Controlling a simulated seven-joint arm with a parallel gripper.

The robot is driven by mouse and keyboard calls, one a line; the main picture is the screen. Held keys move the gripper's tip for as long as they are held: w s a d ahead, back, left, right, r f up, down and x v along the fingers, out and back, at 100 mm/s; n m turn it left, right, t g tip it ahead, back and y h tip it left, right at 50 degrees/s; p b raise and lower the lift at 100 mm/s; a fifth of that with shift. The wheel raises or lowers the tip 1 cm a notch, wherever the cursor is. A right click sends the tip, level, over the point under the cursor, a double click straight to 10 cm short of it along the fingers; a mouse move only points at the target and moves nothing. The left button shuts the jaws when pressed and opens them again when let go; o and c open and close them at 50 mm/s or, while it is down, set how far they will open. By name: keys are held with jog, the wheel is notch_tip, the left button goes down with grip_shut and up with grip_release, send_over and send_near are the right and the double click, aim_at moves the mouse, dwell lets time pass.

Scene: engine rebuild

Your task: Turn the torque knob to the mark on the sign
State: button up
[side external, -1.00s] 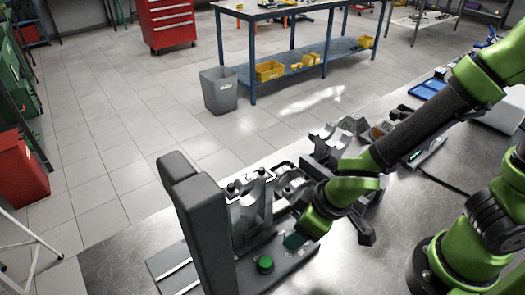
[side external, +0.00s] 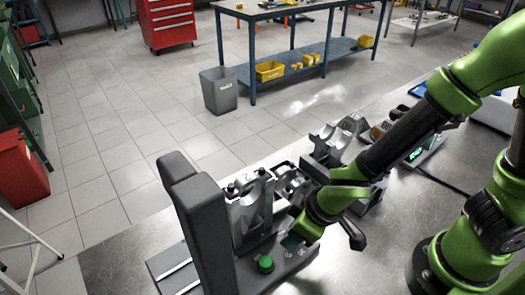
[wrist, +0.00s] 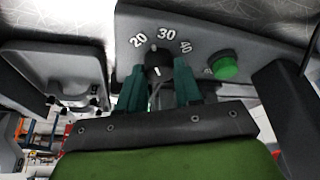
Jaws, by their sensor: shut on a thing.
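The black torque knob (wrist: 158,65) sits on a grey panel, below the printed numbers 20, 30 and 40 (wrist: 166,35). A white line on the knob points up toward the numbers, roughly near 30; its exact setting is hard to read. My gripper (wrist: 159,80) has teal fingers on both sides of the knob and is shut on it. In the side view my gripper (side external: 291,242) is down at the fixture's base and hides the knob. I cannot make out the sign with the mark in either view.
A green button (side external: 265,264) is close beside the knob; it also shows in the wrist view (wrist: 224,67). A tall dark grey upright (side external: 203,235) stands left of my gripper. Metal engine parts (side external: 252,205) stand behind it.

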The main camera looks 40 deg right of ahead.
jog(key=shift+m, duration=0.4)
jog(key=shift+s+a+m+h, duration=0.1)
jog(key=shift+m+h, duration=1)
jog(key=shift+m, duration=1.3)
jog(key=o, duration=1)
jog(key=v, duration=1.7)
jog(key=shift+s+f, duration=0.15)
